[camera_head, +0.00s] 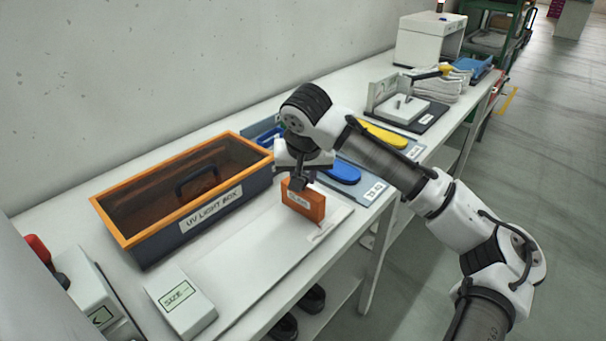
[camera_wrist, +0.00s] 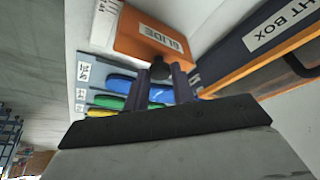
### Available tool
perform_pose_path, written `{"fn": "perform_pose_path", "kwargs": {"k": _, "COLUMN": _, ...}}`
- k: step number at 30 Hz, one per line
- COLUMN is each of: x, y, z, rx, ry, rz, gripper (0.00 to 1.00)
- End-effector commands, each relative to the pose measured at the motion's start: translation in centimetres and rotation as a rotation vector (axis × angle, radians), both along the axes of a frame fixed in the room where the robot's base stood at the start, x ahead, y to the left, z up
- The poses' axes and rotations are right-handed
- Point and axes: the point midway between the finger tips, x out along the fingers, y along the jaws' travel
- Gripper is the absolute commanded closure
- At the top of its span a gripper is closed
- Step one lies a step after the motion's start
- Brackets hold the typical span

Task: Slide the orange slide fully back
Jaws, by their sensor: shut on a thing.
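The orange slide (camera_head: 304,203) is a block with a white label, standing on a pale flat plate (camera_head: 240,265) near its right end. It also shows in the wrist view (camera_wrist: 140,42), with a dark round knob (camera_wrist: 158,66). My gripper (camera_head: 298,182) is above the slide, its fingers pointing down at its top. In the wrist view my gripper (camera_wrist: 160,78) has its two fingers closed around the knob. The fingers partly hide the knob, and my gripper covers the slide's top in the head view.
A UV light box (camera_head: 140,255) with an orange-rimmed lid stands beside the plate, against the wall side. A white block labelled SIZE (camera_head: 182,302) is at the plate's left end. Blue (camera_head: 343,173) and yellow (camera_head: 384,135) insoles lie to the right. The plate between block and slide is clear.

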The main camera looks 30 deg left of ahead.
Motion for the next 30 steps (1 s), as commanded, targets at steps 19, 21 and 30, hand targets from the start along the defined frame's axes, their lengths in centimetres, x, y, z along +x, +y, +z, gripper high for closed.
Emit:
{"fn": "perform_pose_path", "kwargs": {"k": 19, "x": 6.5, "y": -0.9, "z": 0.2, "rx": 0.003, "ry": 0.002, "rz": -0.002, "gripper": 1.00}}
{"fn": "perform_pose_path", "kwargs": {"k": 21, "x": 6.8, "y": -0.9, "z": 0.2, "rx": 0.003, "ry": -0.001, "rz": -0.001, "gripper": 1.00}}
{"fn": "perform_pose_path", "kwargs": {"k": 30, "x": 7.0, "y": -1.0, "z": 0.2, "rx": 0.004, "ry": -0.006, "rz": -0.006, "gripper": 0.68}}
